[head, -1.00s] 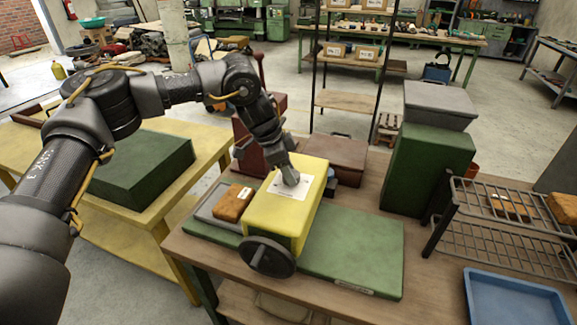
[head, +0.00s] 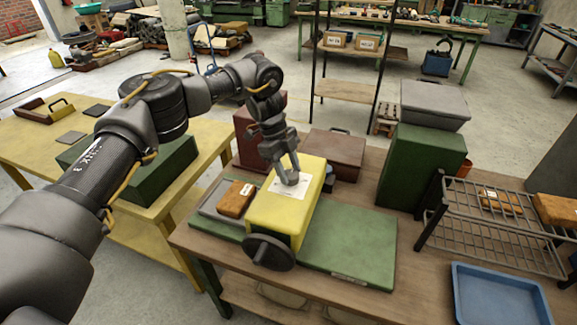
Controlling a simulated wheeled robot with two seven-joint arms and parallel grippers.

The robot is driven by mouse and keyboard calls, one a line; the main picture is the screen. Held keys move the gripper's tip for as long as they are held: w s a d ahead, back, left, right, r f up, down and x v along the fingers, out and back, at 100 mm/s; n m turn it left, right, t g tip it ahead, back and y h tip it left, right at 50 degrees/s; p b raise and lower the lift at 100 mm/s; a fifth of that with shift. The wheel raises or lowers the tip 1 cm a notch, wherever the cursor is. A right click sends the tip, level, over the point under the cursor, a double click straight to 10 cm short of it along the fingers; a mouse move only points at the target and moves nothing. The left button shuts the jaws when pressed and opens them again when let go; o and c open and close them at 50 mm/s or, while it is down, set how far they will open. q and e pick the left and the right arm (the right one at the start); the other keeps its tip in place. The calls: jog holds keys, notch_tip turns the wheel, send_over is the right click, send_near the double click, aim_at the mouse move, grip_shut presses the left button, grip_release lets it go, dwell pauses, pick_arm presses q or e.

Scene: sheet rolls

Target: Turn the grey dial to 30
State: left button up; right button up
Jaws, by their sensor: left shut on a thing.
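The yellow machine box (head: 312,182) stands on a green base plate (head: 350,240) on the brown workbench. A pale printed scale plate (head: 272,193) lies on its top. The small grey dial (head: 290,179) sits on that plate, mostly covered by the fingers. My left gripper (head: 289,176) comes down from above and is shut on the dial. The pointer and the scale figures are too small to read. A dark handwheel (head: 269,252) is on the box's front face. My right gripper is not in view.
An orange-brown block (head: 235,199) lies on a grey tray left of the yellow box. A tall green box with a grey bin (head: 435,104), a wire rack (head: 490,235) and a blue tray (head: 500,296) stand to the right. A dark red case (head: 335,153) is behind.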

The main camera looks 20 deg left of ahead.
pick_arm(q)
jog(key=shift+m, duration=0.3)
jog(key=o, duration=1)
jog(key=shift+w+a+r, duration=0.1)
jog(key=shift+r, duration=0.2)
jog(key=v, duration=1)
